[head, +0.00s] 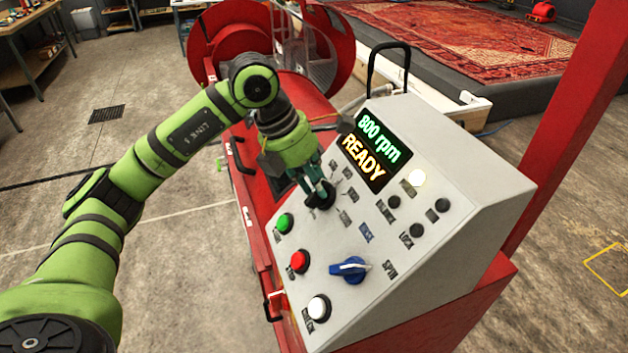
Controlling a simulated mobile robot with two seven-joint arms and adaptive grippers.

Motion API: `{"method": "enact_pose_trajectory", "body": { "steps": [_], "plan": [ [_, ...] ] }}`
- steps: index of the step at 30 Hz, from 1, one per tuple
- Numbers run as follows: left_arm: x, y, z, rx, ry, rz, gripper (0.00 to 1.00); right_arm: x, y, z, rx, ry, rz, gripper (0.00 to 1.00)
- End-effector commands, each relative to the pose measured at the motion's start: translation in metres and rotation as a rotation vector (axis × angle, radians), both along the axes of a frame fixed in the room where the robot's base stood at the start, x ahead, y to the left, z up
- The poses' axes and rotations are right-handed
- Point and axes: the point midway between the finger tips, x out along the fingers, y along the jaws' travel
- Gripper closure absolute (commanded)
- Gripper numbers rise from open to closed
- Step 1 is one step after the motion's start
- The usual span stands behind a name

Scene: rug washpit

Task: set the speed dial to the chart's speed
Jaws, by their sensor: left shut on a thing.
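A slanted grey control panel (440,215) stands on the red machine. Its display (374,147) reads "800 rpm" in green and "READY" in yellow. My left gripper (320,198) reaches down to the panel's upper left and is shut on the speed dial, which its fingers mostly hide. Small scale marks surround the dial, too small to read surely. A blue selector knob (349,269) sits lower on the panel, with "SPIN" printed to its right. The speed chart is not in view. My right gripper is not in view.
A green button (285,222), a red button (299,261) and a white button (318,308) line the panel's left edge. A lit lamp (416,178) and several dark ones sit at right. A red post (575,110) rises on the right. A patterned rug (470,40) lies behind.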

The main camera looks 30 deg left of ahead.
Motion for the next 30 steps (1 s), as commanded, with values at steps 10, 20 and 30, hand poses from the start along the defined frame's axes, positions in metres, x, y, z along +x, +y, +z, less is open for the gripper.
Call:
{"method": "enact_pose_trajectory", "body": {
  "steps": [10, 20, 30],
  "plan": [
    [0.0014, 0.0056, -0.0037, -0.155, 0.143, 0.178, 1.0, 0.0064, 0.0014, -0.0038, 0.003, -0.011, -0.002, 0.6],
    [0.0018, 0.0083, -0.0054, -0.274, 0.25, 0.311, 1.0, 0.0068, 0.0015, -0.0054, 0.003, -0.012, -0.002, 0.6],
    [0.0017, 0.0093, -0.0063, -0.324, 0.294, 0.366, 1.0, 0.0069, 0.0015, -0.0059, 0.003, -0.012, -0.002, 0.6]
  ]
}}
